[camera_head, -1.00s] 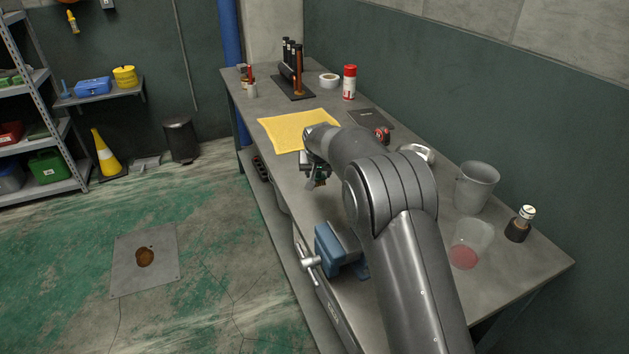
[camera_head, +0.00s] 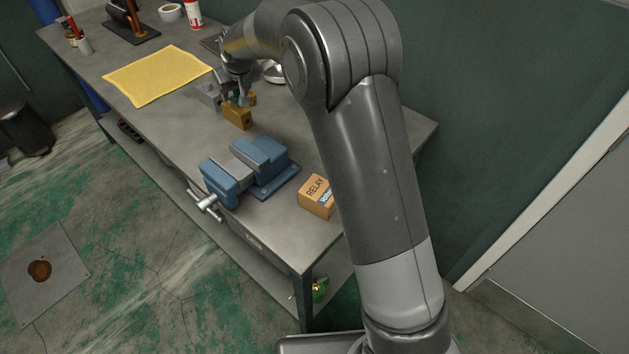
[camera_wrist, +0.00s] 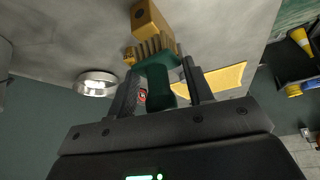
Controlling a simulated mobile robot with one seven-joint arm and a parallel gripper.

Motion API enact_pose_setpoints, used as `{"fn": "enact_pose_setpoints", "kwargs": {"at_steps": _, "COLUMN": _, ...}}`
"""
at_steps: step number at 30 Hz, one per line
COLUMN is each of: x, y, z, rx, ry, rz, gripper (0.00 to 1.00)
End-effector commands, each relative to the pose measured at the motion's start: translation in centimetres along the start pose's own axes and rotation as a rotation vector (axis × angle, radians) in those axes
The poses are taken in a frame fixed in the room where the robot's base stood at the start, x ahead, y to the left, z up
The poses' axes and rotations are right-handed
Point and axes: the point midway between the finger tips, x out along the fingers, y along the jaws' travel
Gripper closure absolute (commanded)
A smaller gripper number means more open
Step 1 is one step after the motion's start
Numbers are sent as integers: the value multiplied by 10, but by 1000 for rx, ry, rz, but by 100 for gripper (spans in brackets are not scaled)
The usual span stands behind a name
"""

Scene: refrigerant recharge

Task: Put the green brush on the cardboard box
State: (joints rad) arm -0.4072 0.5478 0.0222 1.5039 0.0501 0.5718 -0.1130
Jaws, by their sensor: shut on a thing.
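The green brush (camera_wrist: 158,80) is between the two fingers of my gripper (camera_wrist: 162,72) in the wrist view, its tan bristles pointing away from the palm. My gripper (camera_head: 237,95) is shut on it and is over the bench in the head view, where the brush is mostly hidden. The cardboard box (camera_head: 314,202), marked RELAY, sits near the bench's front right corner, beyond the vise from my gripper. My arm passes close to its right side and may cover part of it.
A brass-coloured block (camera_head: 237,117) is just by my gripper; it also shows in the wrist view (camera_wrist: 150,20). A blue vise (camera_head: 245,170) stands between the gripper and the box. A yellow cloth (camera_head: 150,77) lies at left. A round metal dish (camera_wrist: 97,83) is nearby.

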Motion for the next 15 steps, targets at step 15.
{"fn": "enact_pose_setpoints", "kwargs": {"at_steps": 15, "x": -60, "y": 86, "z": 82, "rx": -275, "ry": 3, "rz": -161, "gripper": 76}}
